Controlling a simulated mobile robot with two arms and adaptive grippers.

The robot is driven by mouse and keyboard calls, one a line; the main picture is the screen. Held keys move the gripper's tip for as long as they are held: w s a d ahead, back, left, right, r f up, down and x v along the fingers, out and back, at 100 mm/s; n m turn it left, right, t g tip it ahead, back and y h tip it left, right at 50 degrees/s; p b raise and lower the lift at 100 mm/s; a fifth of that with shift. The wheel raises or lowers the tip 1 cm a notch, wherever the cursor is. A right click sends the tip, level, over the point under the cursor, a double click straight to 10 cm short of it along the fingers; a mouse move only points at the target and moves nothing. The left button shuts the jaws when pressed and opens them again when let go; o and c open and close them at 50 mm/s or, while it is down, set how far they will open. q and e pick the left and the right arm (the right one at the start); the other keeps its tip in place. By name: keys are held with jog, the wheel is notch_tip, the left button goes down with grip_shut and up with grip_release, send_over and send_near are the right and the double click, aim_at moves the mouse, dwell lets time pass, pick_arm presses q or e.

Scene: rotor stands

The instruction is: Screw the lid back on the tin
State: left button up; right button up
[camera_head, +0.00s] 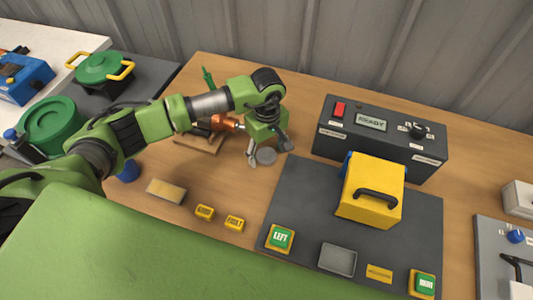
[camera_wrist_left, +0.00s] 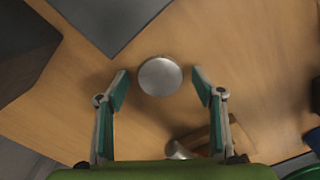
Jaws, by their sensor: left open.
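A small round silver-grey tin or lid (camera_head: 266,156) is on the wooden table, left of the dark mat. It also shows as a plain metal disc (camera_wrist_left: 160,77) in the left wrist view. I cannot tell whether it is the tin, its lid, or both together. My left gripper (camera_head: 270,152) is directly above it, pointing down. In the left wrist view the fingers (camera_wrist_left: 161,84) are open, one on each side of the disc, with a gap on both sides. My right gripper is not in view.
A grey control box (camera_head: 390,152) stands to the right. The dark mat (camera_head: 300,200) bears a yellow box (camera_head: 370,185) and buttons.

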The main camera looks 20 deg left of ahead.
aim_at(267, 155)
pick_arm(q)
jog(key=c, duration=0.9)
jog(key=shift+r, duration=0.15)
jog(key=shift+r, duration=0.3)
notch_tip(267, 155, up, 2)
jog(key=shift+w+r+b, duration=0.1)
jog(key=shift+b, duration=0.3)
jog(key=s+a+r+b, duration=0.2)
jog(key=s+a+r, duration=0.1)
jog(key=s+r, duration=0.2)
jog(key=s+a+r+b, duration=0.2)
jog(key=s+a+r, duration=0.1)
jog(key=s+r, duration=0.2)
jog(key=shift+s+a+b, duration=0.25)
jog(key=shift+s+b, duration=0.15)
jog(key=shift+s, duration=0.95)
